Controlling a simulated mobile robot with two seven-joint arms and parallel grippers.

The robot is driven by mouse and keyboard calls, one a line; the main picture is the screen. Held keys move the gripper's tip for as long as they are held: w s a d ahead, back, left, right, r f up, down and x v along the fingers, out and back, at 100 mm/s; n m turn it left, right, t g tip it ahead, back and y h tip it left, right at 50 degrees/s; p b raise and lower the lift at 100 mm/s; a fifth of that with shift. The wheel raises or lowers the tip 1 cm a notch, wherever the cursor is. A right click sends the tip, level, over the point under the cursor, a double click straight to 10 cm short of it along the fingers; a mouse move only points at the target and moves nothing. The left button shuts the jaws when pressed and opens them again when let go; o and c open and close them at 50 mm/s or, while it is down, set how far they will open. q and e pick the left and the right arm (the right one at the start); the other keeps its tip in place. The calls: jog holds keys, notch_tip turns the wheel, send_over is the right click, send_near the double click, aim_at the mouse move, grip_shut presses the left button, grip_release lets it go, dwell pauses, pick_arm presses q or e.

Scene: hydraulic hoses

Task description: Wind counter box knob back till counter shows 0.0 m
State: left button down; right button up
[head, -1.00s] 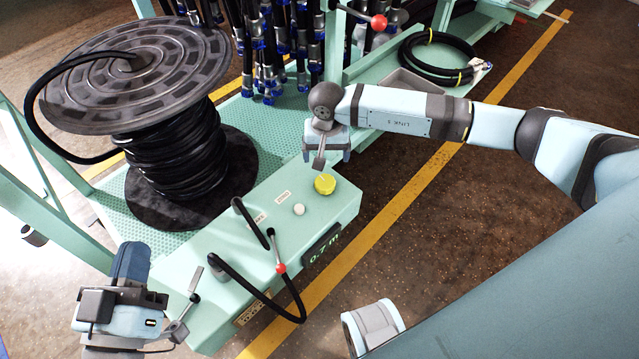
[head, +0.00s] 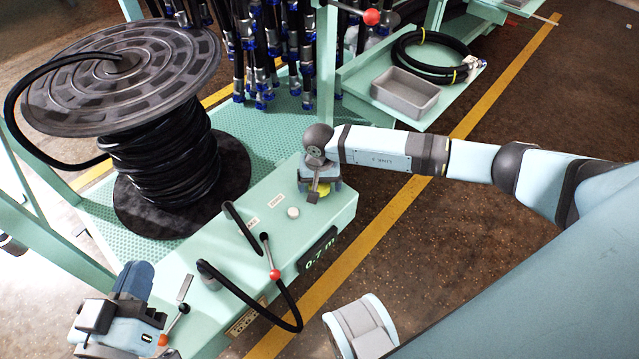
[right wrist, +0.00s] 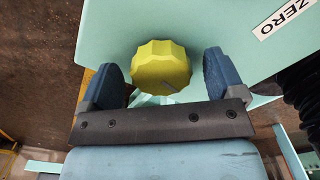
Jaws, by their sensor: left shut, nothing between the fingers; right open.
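The counter box (head: 235,290) is a pale green box, and its dark display (head: 319,250) reads 0.7 m in green. The yellow ribbed knob (right wrist: 160,67) lies between the two blue fingers of my right gripper (right wrist: 163,78) in the right wrist view. The fingers are apart, with a visible gap on each side of the knob. In the head view my right gripper (head: 319,187) is above the knob and hides most of it. My left gripper (head: 168,342) is shut and empty at the lower left, by the left end of the box.
A white button (head: 293,212) and a red-knobbed lever (head: 274,274) are on the box, with a black hose (head: 240,283) looping over its front. A large hose reel (head: 120,75) stands behind left. A grey tray (head: 405,95) and coiled hose (head: 430,50) lie at the back right.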

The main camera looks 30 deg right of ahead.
jog(key=c, duration=0.9)
pick_arm(q)
jog(key=shift+r, duration=0.2)
pick_arm(e)
jog(key=m+p, duration=0.2)
jog(key=m, duration=0.2)
jog(key=shift+w+r+m, duration=0.1)
jog(key=shift+r+m, duration=0.05)
jog(key=shift+m, duration=0.75)
pick_arm(q)
notch_tip(320, 180, up, 3)
jog(key=shift+a+r+n+t, duration=0.15)
jog(key=shift+n+t, duration=0.15)
jog(key=shift+t, duration=0.4)
jog(key=shift+p, duration=0.4)
pick_arm(e)
jog(key=shift+a+m, duration=0.1)
jog(key=shift+m, duration=0.4)
pick_arm(q)
jog(key=shift+r, duration=0.2)
jog(key=shift+r, duration=0.3)
pick_arm(e)
jog(key=shift+m, duration=0.4)
